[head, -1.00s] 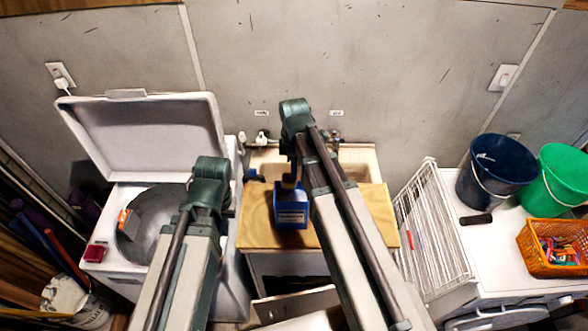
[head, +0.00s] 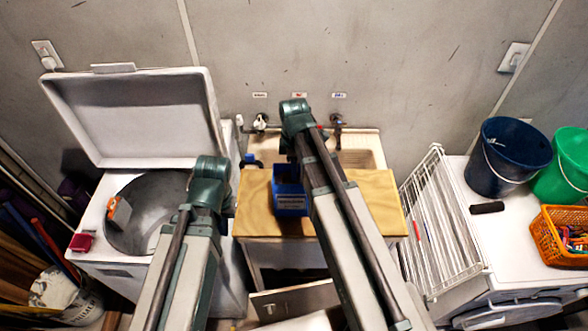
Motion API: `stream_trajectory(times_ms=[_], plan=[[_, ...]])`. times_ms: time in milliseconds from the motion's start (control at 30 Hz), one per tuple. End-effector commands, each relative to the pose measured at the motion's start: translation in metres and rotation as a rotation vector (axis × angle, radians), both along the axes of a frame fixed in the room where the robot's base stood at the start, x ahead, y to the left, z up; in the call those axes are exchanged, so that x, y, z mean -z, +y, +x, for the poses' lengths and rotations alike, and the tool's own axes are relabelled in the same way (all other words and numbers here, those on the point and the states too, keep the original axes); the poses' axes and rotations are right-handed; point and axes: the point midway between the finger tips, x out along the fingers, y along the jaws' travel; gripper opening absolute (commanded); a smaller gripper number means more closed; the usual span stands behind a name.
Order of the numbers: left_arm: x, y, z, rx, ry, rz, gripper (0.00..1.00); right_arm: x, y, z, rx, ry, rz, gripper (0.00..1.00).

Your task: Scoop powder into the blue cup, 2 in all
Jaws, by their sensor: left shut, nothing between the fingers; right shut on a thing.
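A blue open-topped box with a pale label (head: 291,204) stands on the wooden board (head: 354,196) in front of the sink. A small blue thing (head: 251,159), perhaps the blue cup, is at the sink's left edge; it is too small to tell. My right gripper (head: 291,170) is at the back of the blue box, mostly hidden by its own arm. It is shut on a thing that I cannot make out. No powder shows clearly. My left arm rises in front of the open-lidded washer (head: 90,262), and its gripper is hidden.
Taps (head: 337,125) are on the wall behind the sink. A white wire rack (head: 440,225) stands to the right. Beyond it are a dark blue bucket (head: 508,150), a green bucket (head: 565,160) and an orange basket (head: 556,248). The board's right part is clear.

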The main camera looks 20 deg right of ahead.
Motion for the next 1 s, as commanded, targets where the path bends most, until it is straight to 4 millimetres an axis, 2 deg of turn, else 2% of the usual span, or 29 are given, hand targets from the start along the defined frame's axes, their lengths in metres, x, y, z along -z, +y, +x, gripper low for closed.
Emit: stream_trajectory(times_ms=[33, 133, 1000], plan=[[0.008, 0.000, 0.000, 0.000, 0.000, 0.000, 0.00, 0.008, 0.000, 0.000, 0.000, 0.000, 0.000, 0.00], [0.012, 0.000, 0.000, 0.000, -0.001, 0.000, 0.00, 0.012, 0.000, 0.000, 0.000, 0.000, 0.000, 0.00], [0.020, 0.000, 0.000, 0.000, 0.000, 0.000, 0.00, 0.020, 0.000, 0.000, 0.000, 0.000, 0.000, 0.00]])
